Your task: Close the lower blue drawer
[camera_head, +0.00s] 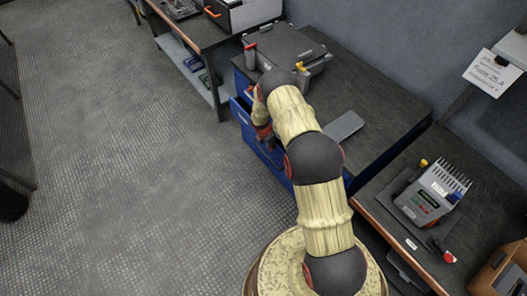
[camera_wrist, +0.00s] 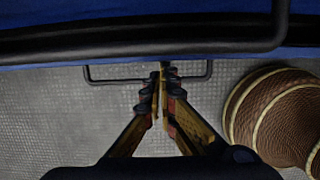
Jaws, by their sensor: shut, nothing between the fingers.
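The blue drawer cabinet stands under the workbench in the head view. A blue drawer front (camera_head: 240,112) sticks out from it, left of my arm; my arm hides much of the rest. In the wrist view a blue front (camera_wrist: 60,55) with a thick dark bar crosses the top. A thinner dark handle (camera_wrist: 110,81) shows below it. My gripper (camera_wrist: 162,72) is shut and empty, its fingertips overlapping that thin handle in the picture; I cannot tell whether they touch it. In the head view my gripper is low beside the drawers, mostly hidden.
The dark workbench top (camera_head: 385,110) carries a grey device (camera_head: 285,48) and a flat grey plate (camera_head: 343,127). Another bench at the right holds a grey instrument (camera_head: 430,195). The carpet floor (camera_head: 130,180) left of the drawers is clear.

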